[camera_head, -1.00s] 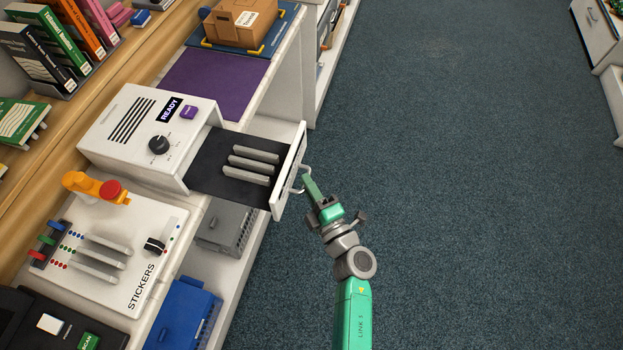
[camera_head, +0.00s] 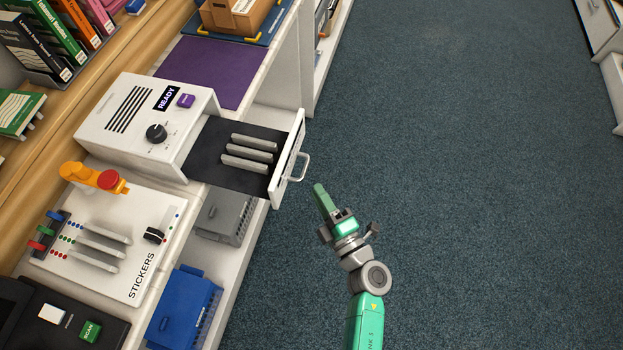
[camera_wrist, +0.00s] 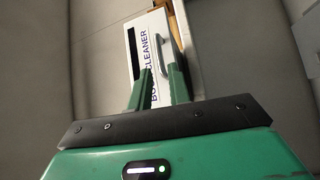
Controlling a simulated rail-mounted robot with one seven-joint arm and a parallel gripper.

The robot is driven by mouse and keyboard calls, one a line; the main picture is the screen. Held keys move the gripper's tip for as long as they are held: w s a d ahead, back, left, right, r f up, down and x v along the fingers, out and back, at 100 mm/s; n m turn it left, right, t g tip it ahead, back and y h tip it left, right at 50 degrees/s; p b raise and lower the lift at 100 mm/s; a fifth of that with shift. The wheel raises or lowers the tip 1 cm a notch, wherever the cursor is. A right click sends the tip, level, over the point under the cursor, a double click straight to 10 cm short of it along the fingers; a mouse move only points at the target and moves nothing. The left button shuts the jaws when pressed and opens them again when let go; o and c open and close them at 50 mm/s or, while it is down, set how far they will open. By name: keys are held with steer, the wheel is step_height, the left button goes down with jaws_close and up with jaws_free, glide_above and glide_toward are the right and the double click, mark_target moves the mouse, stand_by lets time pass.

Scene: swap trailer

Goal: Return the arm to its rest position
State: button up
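My gripper (camera_head: 321,196) is in front of the open drawer, to the right of and below its handle (camera_head: 300,167) in the head view, apart from it. In the wrist view my gripper (camera_wrist: 160,76) shows two green fingers with a gap between them and nothing held. Beyond them is the white drawer front (camera_wrist: 158,52), lettered "BOOK CLEANER", with its curved handle (camera_wrist: 160,38). My arm reaches up from the bottom of the head view over the carpet.
The open drawer (camera_head: 210,165) juts from the white machine (camera_head: 105,100) marked READY. Left are the STICKERS panel (camera_head: 150,205) and a wooden shelf with books. A blue crate (camera_head: 180,310) and a grey crate (camera_head: 222,220) sit below. The carpet (camera_head: 470,180) at right is clear.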

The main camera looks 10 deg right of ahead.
steer(key=shift+s+d, duration=0.2)
steer(key=shift+s, duration=0.45)
